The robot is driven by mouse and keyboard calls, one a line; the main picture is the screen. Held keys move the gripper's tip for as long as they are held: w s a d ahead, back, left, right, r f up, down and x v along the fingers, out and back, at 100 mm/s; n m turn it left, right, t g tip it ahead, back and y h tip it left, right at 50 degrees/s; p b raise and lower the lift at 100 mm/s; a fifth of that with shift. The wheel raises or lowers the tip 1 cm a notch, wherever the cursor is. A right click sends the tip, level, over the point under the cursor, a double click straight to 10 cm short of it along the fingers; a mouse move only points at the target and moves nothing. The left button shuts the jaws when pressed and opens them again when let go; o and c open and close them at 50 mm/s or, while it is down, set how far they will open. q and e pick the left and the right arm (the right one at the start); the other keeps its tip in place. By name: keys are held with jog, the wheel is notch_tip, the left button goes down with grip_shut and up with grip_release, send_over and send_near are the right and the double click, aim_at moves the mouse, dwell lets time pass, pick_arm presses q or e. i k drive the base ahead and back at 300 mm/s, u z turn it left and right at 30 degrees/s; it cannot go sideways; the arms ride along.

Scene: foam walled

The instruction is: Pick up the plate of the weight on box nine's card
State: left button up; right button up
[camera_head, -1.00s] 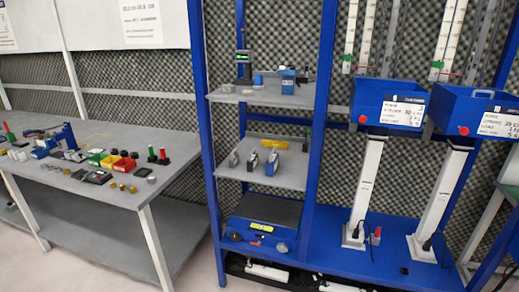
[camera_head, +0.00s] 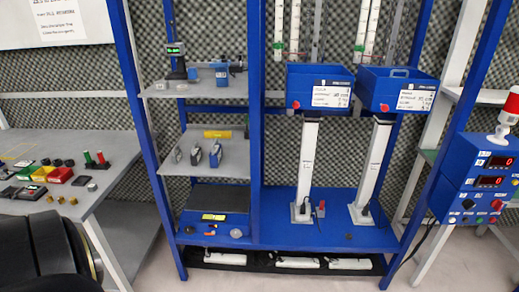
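The print is too small to read surely, so I cannot tell which box is nine. Small dark round pieces (camera_head: 57,162) and small gold pieces (camera_head: 60,200) lie on the grey table at left. I cannot tell whether any is a weight plate. Neither gripper is in view. A dark link of mine fills the lower left corner.
The grey table (camera_head: 125,165) also bears red and yellow bins (camera_head: 60,175) and red and green posts (camera_head: 101,157). Rack shelves (camera_head: 225,145) hold small devices. A blue panel with red displays (camera_head: 480,180) stands at right. Floor shows before the rack.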

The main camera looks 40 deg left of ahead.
aim_at(215, 155)
jog(key=z, duration=0.15)
jog(key=i, duration=1.65)
jog(key=u, duration=2.95)
